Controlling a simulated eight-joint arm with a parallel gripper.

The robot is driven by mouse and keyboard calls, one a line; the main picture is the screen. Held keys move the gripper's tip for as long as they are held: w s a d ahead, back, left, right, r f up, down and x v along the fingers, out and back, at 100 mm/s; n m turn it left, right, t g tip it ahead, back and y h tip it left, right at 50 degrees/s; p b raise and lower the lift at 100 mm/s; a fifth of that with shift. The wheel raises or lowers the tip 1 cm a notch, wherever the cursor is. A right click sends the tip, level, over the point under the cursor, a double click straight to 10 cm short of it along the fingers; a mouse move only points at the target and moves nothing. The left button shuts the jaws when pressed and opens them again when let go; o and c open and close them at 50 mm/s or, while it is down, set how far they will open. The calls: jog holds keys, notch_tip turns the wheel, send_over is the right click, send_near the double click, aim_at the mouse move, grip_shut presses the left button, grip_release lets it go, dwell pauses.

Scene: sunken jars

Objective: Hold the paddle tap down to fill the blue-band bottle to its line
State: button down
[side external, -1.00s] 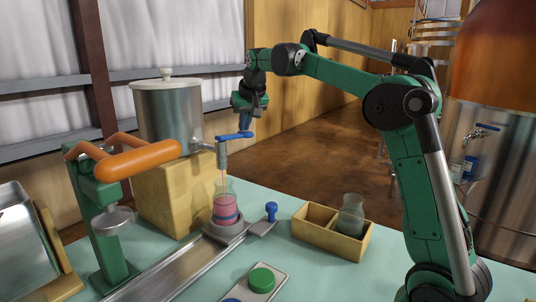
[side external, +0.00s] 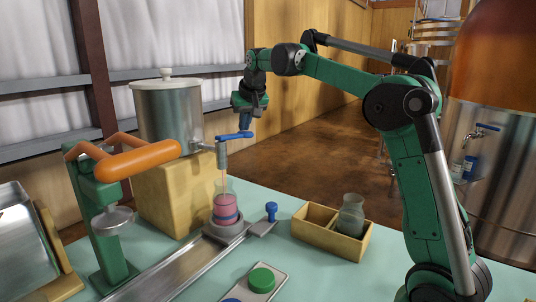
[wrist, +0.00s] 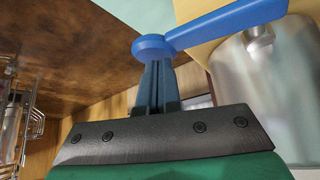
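The blue paddle (side external: 232,135) of the tap sits on the metal spout (side external: 222,155) of the steel urn (side external: 168,112). My gripper (side external: 245,126) points down at the paddle's outer end, its fingers together with nothing visible between them. In the wrist view the fingertips (wrist: 158,66) meet the rounded end of the paddle (wrist: 225,22). The clear blue-band bottle (side external: 226,206) stands upright under the spout on a round grey seat (side external: 224,231). A thin stream falls into it, and pink liquid fills its lower part. Its fill line is too small to make out.
A wooden crate (side external: 318,233) holds an empty-looking glass bottle (side external: 351,214) at right. A blue-knobbed lever (side external: 271,211) stands beside the seat. A green press with an orange handle (side external: 140,160), a metal channel (side external: 165,272) and a green button (side external: 262,280) are in front.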

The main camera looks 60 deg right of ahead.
jog(key=shift+r, duration=2.1)
jog(key=shift+a, duration=0.15)
jog(key=s+a+f+n+y, duration=0.2)
jog(key=s+a+f+n, duration=0.15)
jog(key=s+a, duration=0.55)
jog(key=s+a+f+n+t+y, duration=0.1)
jog(key=s+a+f+n, duration=0.1)
jog(key=s+a+f, duration=0.6)
notch_tip(320, 180, down, 4)
jog(key=shift+s+a+f+t, duration=0.2)
jog(key=shift+s+a+t, duration=0.15)
jog(key=shift+a, duration=0.4)
